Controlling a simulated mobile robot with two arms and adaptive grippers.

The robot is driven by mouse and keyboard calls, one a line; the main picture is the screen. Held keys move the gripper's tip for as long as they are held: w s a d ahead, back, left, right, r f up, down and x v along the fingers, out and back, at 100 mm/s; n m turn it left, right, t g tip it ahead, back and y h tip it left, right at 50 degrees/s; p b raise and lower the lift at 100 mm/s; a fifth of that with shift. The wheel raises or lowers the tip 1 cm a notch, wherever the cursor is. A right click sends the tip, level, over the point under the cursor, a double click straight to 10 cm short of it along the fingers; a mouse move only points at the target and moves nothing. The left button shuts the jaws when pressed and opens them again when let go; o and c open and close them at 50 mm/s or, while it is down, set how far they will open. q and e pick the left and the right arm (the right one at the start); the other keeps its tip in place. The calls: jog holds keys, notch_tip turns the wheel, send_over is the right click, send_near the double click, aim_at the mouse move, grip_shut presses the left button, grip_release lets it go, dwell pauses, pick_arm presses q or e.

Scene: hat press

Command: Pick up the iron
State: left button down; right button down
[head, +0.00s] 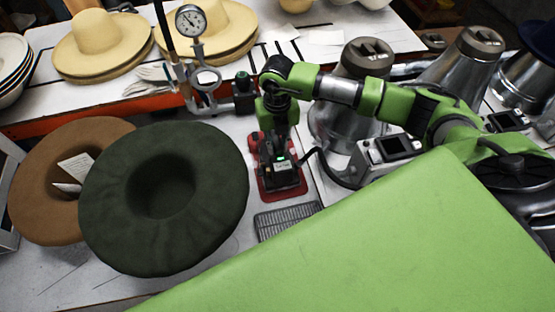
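A red, flat-based object that looks like the iron (256,150) stands on the white table in the middle of the head view. My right arm comes in from the right and bends down over it. My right gripper (281,176) is black and points down onto the iron, hiding much of it. The fingertips blend into the dark parts of the iron, so I cannot tell whether they are open, shut or touching it. My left gripper is not in view.
A dark green hat (215,190) and a brown hat (35,205) lie left of the iron. A metal grate (285,221) is just in front of it. Metal press cones (335,125) stand to the right. A dial gauge stand (190,22) and straw hats (100,45) are behind.

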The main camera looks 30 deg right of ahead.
jog(key=shift+w+r, duration=0.2)
jog(key=shift+r, duration=0.1)
